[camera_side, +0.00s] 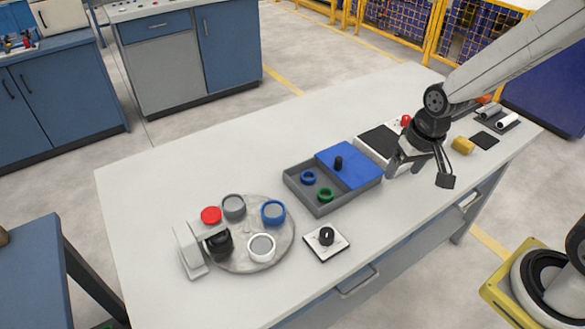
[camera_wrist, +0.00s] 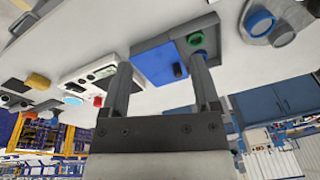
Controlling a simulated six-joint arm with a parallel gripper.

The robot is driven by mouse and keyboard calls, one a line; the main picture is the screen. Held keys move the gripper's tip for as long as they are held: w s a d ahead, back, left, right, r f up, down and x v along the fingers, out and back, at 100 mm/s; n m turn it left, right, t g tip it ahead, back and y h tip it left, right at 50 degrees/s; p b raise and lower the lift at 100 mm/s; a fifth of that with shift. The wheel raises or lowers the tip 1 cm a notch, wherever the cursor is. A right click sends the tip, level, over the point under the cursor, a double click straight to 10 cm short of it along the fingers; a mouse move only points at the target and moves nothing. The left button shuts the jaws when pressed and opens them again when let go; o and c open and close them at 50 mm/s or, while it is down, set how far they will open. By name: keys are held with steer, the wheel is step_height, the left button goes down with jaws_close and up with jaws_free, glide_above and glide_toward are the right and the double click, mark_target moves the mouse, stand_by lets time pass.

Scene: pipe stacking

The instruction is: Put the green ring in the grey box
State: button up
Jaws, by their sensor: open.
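The green ring (camera_side: 325,195) lies inside the open part of the grey box (camera_side: 318,210), near its front wall. It also shows in the wrist view (camera_wrist: 195,40), close to one of my fingers in the picture. A blue ring (camera_side: 308,177) lies in the same open part, behind and left of the green one. A blue lid (camera_side: 352,168) with a black knob (camera_side: 338,163) covers the right part of the box. My gripper (camera_side: 420,173) is open and empty, raised above the table to the right of the box.
A round turntable (camera_side: 240,260) left of the box carries grey, red, blue and white round pieces. A black knob on a white plate (camera_side: 326,242) stands in front. A white panel with a red button (camera_side: 405,120) and a yellow block (camera_side: 463,145) are at right. The table's back left is clear.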

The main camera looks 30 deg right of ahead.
steer(key=s+n, duration=0.1)
steer(key=s, duration=0.1)
steer(key=s+n, duration=0.2)
steer(key=shift+r+t, duration=0.2)
steer(key=shift+t, duration=0.1)
stand_by(0.4)
